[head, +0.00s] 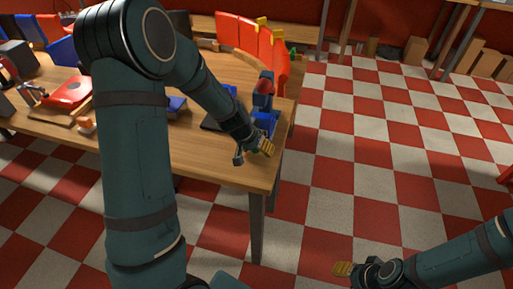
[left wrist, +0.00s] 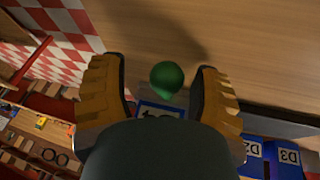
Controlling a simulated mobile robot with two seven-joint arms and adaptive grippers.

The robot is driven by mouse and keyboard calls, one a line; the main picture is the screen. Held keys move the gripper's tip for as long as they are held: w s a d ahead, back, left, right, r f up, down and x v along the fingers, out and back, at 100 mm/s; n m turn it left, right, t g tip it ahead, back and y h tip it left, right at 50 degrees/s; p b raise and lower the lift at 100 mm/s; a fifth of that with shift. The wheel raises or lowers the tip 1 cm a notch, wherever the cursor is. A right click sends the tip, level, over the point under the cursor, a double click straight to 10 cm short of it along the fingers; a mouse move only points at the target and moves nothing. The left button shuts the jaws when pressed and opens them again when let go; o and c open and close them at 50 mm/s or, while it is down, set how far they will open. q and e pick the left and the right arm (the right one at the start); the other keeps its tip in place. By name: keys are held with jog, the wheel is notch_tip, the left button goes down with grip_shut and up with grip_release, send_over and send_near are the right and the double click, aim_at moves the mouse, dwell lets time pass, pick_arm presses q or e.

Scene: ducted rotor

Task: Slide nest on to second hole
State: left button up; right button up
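I cannot pick out with certainty a nest or a second hole. My left gripper (head: 253,153) is at the right end of the wooden table, close to its corner. In the left wrist view its two yellow-padded fingers (left wrist: 160,92) are apart. A rounded green piece (left wrist: 167,77) shows between them with a gap on each side. Below it, a blue labelled piece (left wrist: 160,110) is partly hidden by my gripper. My right gripper (head: 350,269) is low at the bottom right over the floor, and its opening is unclear.
Red bins (head: 250,40) line the table's back. The checkered floor (head: 390,160) at right is clear.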

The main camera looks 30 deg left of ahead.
pick_arm(q)
jog(key=v, duration=1.2)
dwell(0.4)
